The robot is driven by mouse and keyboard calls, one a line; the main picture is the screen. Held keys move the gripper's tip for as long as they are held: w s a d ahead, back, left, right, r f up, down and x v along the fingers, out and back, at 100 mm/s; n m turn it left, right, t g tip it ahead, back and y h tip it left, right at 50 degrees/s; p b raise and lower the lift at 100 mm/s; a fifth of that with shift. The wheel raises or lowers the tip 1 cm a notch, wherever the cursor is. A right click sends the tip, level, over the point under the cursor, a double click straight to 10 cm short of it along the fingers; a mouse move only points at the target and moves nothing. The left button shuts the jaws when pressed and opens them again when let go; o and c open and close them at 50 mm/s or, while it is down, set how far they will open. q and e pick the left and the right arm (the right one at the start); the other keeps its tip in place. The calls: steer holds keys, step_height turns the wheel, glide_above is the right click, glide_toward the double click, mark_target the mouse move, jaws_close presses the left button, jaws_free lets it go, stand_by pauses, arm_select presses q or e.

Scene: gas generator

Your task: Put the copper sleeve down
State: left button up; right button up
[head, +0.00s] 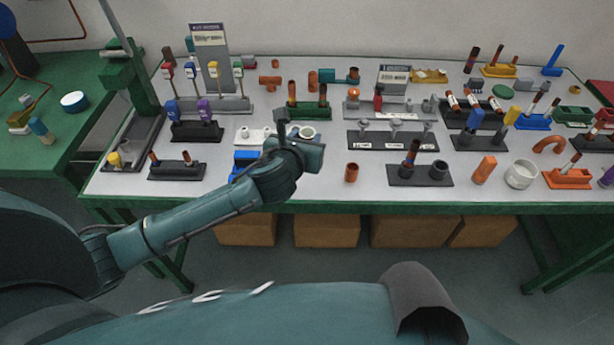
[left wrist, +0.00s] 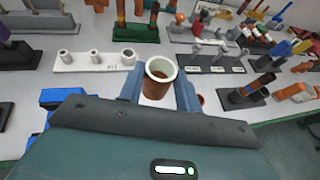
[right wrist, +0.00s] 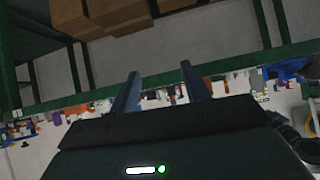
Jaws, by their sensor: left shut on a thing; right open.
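A copper sleeve (left wrist: 164,85) with a pale rim stands between the two fingers of my left gripper (left wrist: 160,90) in the left wrist view. The gripper is shut on it, and its open end faces the camera. In the head view my left gripper (head: 303,147) is over the front middle of the table and hides most of the sleeve. I cannot tell whether the sleeve's bottom touches the table. My right gripper (right wrist: 158,72) is open and empty in the right wrist view, its fingers wide apart; it is not in the head view.
A similar copper ring (head: 352,172) stands on the table right of my left gripper. A white block with pegs (left wrist: 95,60) and a blue block (left wrist: 62,97) are on the left. A dark holder (head: 420,174) is farther right. Bare tabletop (head: 325,185) lies in front.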

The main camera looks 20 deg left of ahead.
arm_select(q)
step_height(320, 180, down, 10)
steer(key=shift+b, duration=0.85)
steer(key=shift+f, duration=0.15)
steer(key=o, duration=1)
